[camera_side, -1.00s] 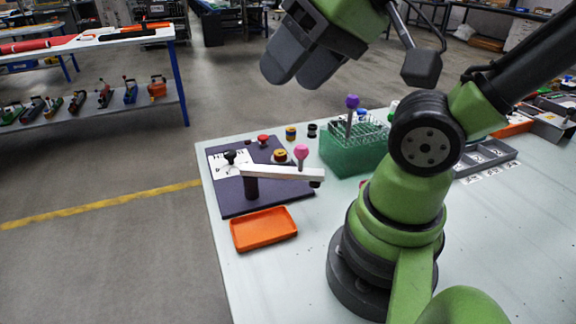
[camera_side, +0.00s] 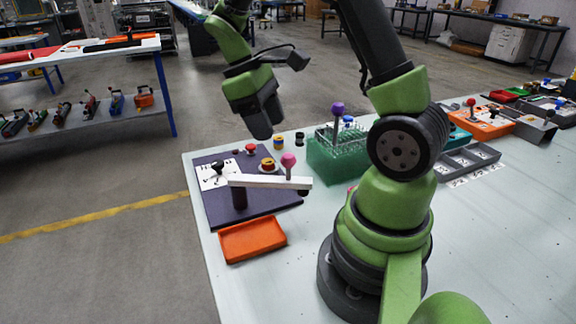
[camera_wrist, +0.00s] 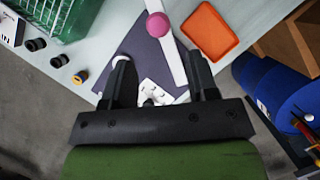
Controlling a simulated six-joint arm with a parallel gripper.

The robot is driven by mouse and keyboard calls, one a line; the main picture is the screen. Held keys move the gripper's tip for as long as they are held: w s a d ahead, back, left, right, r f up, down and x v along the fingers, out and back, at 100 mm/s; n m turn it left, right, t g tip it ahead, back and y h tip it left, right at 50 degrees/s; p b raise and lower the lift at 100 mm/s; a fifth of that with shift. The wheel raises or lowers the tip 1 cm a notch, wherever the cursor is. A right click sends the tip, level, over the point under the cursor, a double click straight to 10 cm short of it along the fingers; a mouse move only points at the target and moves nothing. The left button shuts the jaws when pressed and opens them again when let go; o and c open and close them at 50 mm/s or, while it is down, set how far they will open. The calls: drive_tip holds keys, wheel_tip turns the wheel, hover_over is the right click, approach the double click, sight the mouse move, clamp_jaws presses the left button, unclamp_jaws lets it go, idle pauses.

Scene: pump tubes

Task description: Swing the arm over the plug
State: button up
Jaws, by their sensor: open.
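The white swing arm (camera_side: 262,182) lies across the dark mat on a dark post (camera_side: 239,199) at its left; a pink ball knob (camera_side: 288,160) stands near its right end. In the wrist view the knob (camera_wrist: 158,24) and white bar (camera_wrist: 172,52) lie ahead of the fingers. A yellow-and-red round piece (camera_side: 268,164) on a pale disc sits behind the bar, apart from it; I cannot tell if it is the plug. My gripper (camera_side: 266,134) is above the mat's back edge, pointing down. In the wrist view my gripper (camera_wrist: 160,78) is open and empty, clear of the knob.
An orange tray (camera_side: 252,240) lies at the mat's front. A black knob (camera_side: 218,166) stands on a white plate at the mat's left. Small spools stand behind the mat.

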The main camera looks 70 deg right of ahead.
sight(288, 166)
drive_tip(key=x, duration=1)
drive_tip(key=shift+d, duration=0.1)
drive_tip(key=shift+c, duration=0.3)
clamp_jaws()
